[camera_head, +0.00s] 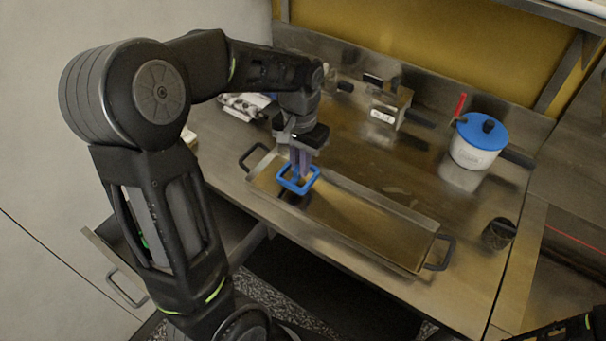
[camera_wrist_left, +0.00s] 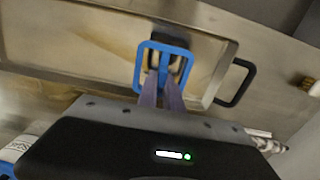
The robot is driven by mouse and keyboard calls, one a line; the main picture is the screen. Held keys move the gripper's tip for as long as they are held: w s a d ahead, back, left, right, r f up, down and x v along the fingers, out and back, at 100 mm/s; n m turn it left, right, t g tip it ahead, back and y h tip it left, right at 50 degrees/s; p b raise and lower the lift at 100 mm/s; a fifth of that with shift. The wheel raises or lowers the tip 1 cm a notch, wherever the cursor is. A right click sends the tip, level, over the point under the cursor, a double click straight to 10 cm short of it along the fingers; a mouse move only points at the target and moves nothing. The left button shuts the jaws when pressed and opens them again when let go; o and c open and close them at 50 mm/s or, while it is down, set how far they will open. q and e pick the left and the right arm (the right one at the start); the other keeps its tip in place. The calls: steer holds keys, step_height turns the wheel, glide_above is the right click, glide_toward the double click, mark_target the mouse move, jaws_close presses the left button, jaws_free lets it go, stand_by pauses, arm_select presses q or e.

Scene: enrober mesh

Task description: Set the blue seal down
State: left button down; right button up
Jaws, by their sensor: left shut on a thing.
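The blue seal (camera_head: 284,183) is a square blue frame with an open middle. My left gripper (camera_head: 299,172) is shut on it, over the left end of a long shallow metal tray (camera_head: 372,194) with black end handles. In the left wrist view the blue seal (camera_wrist_left: 138,72) is at the tips of my left gripper (camera_wrist_left: 162,88), with the tray (camera_wrist_left: 60,62) behind it. A dark shape shows through and below the frame. I cannot tell whether the seal touches the tray. My right gripper is not in view.
A white pot with a blue lid (camera_head: 476,145) stands at the back right of the metal counter (camera_head: 395,148). A dark cup (camera_head: 498,233) is right of the tray. A small metal box (camera_head: 391,106) stands at the back. The counter between tray and pot is clear.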

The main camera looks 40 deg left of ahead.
arm_select(q)
steer(key=shift+f, duration=1.85)
steer(key=shift+f, duration=0.15)
steer(key=c, duration=1.5)
jaws_free()
step_height(320, 180, up, 12)
steer(key=shift+r, duration=0.15)
